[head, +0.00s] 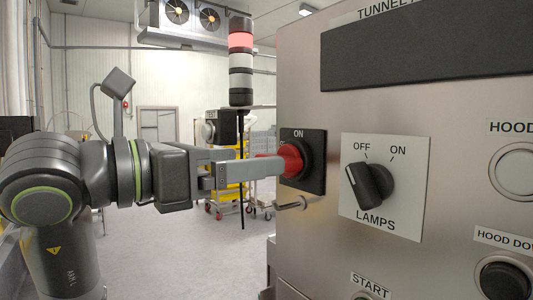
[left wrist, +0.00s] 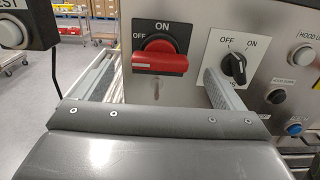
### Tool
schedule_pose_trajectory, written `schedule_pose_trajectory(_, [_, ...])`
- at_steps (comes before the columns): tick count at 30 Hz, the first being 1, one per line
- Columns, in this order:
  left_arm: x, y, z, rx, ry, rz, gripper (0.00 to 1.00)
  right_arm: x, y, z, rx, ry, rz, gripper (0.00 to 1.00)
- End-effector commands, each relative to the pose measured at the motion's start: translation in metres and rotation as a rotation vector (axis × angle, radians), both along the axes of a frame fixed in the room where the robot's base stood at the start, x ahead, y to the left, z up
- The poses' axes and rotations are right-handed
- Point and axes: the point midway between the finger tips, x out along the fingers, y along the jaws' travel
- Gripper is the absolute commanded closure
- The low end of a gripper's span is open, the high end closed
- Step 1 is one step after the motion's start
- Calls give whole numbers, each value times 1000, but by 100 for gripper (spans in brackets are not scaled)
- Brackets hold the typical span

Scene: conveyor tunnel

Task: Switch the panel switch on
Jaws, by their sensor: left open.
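The panel switch has a red handle (head: 292,158) on a black plate marked ON at the top and OFF at the left. In the left wrist view the red handle (left wrist: 160,62) lies horizontal, in line with OFF. My left gripper (head: 252,167) comes in from the left in the head view, level with the handle and right in front of it. Its jaws are open; in the left wrist view one finger shows on each side of the handle, with gaps between. I cannot tell whether a finger touches it. My right gripper is not in view.
To the right on the steel panel (head: 300,60) is the LAMPS knob (head: 370,185), pointing to OFF, close to one finger in the wrist view. A signal tower (head: 241,60) glows red. Carts stand behind. A TEST box (left wrist: 26,25) is at the wrist view's upper left.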

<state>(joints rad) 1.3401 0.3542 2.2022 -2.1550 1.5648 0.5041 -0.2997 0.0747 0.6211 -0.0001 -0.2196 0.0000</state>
Motion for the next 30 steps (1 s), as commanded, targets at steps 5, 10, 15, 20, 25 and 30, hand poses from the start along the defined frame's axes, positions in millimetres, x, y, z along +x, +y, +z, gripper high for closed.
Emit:
schedule_pose_trajectory(5, [12,-18,0,0,5,-4,9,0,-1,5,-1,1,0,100])
schedule_pose_trajectory(10, [22,-31,0,0,2,-3,9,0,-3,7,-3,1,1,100])
schedule_pose_trajectory(15, [26,-37,0,2,1,-1,9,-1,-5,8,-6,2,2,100])
schedule_pose_trajectory(20, [28,-38,0,1,0,1,9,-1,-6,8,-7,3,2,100])
schedule_pose_trajectory(25, [27,-38,0,1,0,1,12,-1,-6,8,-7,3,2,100])
schedule_pose_trajectory(30, [27,-38,0,1,0,1,34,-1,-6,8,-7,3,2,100])
